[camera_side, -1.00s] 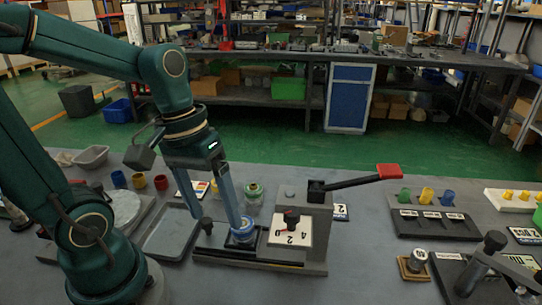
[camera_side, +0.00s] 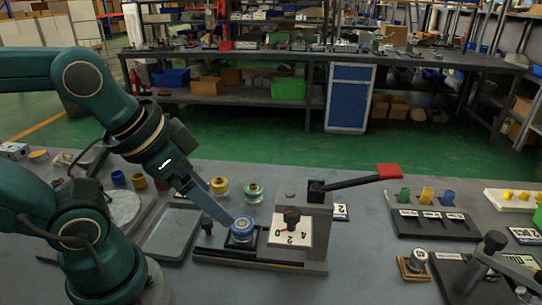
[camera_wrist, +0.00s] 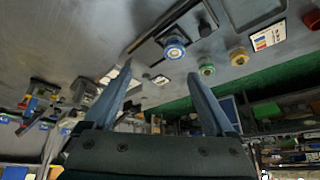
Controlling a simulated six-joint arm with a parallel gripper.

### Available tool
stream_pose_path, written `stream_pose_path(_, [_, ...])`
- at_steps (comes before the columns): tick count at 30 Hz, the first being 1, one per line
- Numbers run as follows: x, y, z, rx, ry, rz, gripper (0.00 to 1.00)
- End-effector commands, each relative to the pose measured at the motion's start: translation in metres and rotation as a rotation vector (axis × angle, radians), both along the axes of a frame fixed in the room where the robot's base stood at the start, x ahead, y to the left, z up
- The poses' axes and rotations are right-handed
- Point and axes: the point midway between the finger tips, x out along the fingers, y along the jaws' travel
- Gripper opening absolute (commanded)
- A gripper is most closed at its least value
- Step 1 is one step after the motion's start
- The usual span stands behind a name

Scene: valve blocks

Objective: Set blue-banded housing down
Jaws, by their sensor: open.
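The blue-banded housing (camera_side: 242,230) stands upright on the dark base of the lever fixture (camera_side: 314,235), left of the white dial plate (camera_side: 290,232). It also shows in the wrist view (camera_wrist: 174,47), beyond the fingertips. My gripper (camera_side: 236,222) is tilted, coming in from the upper left, with a fingertip close beside the housing in the side view; I cannot tell whether it touches. In the wrist view my gripper (camera_wrist: 160,69) has its two fingers spread wide with nothing held between them.
Yellow-banded (camera_side: 219,186) and green-banded (camera_side: 254,193) housings stand behind the fixture. A red-handled lever (camera_side: 388,171) reaches right from its post. A shallow grey tray (camera_side: 171,236) lies to the left.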

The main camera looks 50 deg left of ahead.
Motion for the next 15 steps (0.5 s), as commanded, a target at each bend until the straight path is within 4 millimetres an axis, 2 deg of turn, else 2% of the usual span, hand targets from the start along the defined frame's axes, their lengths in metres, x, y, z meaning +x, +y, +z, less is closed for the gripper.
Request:
stream_pose_path(3, [0.012, 0.002, 0.006, 0.039, 0.029, -0.066, 0.89])
stream_pose_path(7, [0.028, 0.006, 0.003, 0.073, 0.110, -0.128, 0.89])
stream_pose_path(11, [0.046, 0.012, -0.009, 0.091, 0.213, -0.179, 0.89])
stream_pose_path(15, [0.062, 0.020, -0.029, 0.092, 0.327, -0.217, 0.89])
